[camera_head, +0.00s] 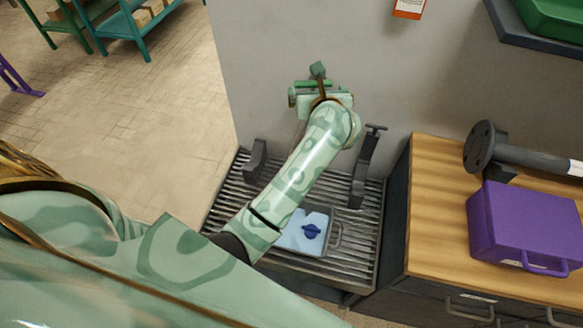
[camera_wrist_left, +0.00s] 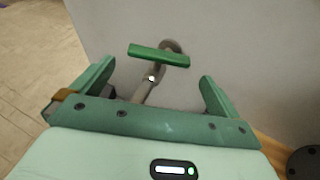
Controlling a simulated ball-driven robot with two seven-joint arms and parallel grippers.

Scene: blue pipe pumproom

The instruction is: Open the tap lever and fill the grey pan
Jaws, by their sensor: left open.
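The green tap lever (camera_wrist_left: 158,55) lies crosswise on a grey tap (camera_wrist_left: 146,90) at the wall in the left wrist view. My left gripper (camera_wrist_left: 157,80) is open, its two fingers spread on either side of the tap, with no visible grip on the lever. In the head view my left gripper (camera_head: 316,92) is at the tap, and my forearm hides much of the space below. The grey pan (camera_head: 338,236) sits on the slatted grate, partly behind my arm. A light blue surface and a dark blue knob-like piece (camera_head: 311,231) show within it. My right gripper is not seen.
Dark uprights (camera_head: 256,160) and (camera_head: 364,168) stand on the slatted grate (camera_head: 350,268) on both sides of my arm. A wooden counter (camera_head: 432,215) at right bears a purple case (camera_head: 525,228) and a dark flanged pipe (camera_head: 525,156). Open floor is at left.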

